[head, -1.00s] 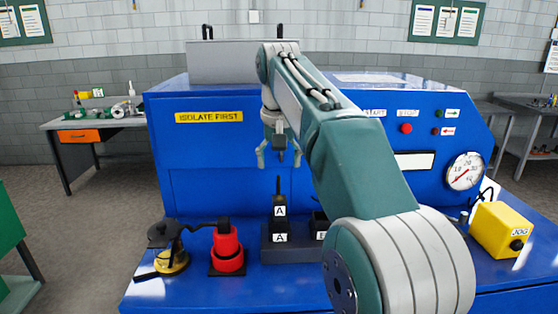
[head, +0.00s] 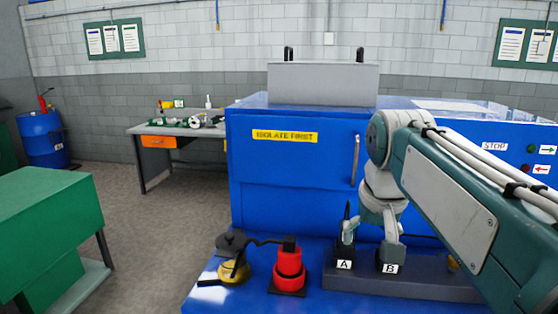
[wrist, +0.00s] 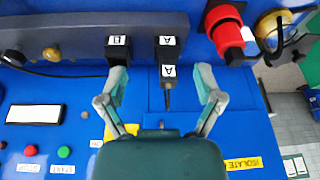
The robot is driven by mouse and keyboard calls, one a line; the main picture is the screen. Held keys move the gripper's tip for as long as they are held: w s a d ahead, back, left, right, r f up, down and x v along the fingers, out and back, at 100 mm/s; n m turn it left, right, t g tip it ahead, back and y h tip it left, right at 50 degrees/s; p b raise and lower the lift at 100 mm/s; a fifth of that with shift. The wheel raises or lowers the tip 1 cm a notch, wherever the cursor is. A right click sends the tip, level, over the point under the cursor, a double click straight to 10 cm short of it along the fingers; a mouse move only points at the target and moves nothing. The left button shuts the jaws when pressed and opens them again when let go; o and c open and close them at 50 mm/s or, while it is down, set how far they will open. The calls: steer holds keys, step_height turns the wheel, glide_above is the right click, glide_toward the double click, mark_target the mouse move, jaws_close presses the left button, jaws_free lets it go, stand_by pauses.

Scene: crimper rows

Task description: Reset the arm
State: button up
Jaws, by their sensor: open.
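My gripper (head: 372,238) is open and empty. In the head view it hangs low over the charger rack (head: 440,288) and partly covers the handset behind it. In the wrist view my gripper (wrist: 162,80) has its fingers spread wide. The black handset labelled A (wrist: 168,72) shows in the gap between them, touching neither finger as far as I can see. It stands in slot A of the rack, antenna up. My arm reaches in from the right of the head view.
A red device (head: 289,268) and a yellow-and-black lamp (head: 234,270) stand left of the rack on the blue ledge. The blue machine (head: 290,170) rises behind. A green cabinet (head: 55,220) is at the left, with open floor between. A workbench (head: 170,132) stands behind.

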steer(key=s+f+n+t, duration=0.1)
steer(key=s+f+t, duration=0.1)
steer(key=s+f, duration=1.2)
steer(key=shift+s+f, duration=0.2)
steer(key=shift+s, duration=0.3)
stand_by(2.4)
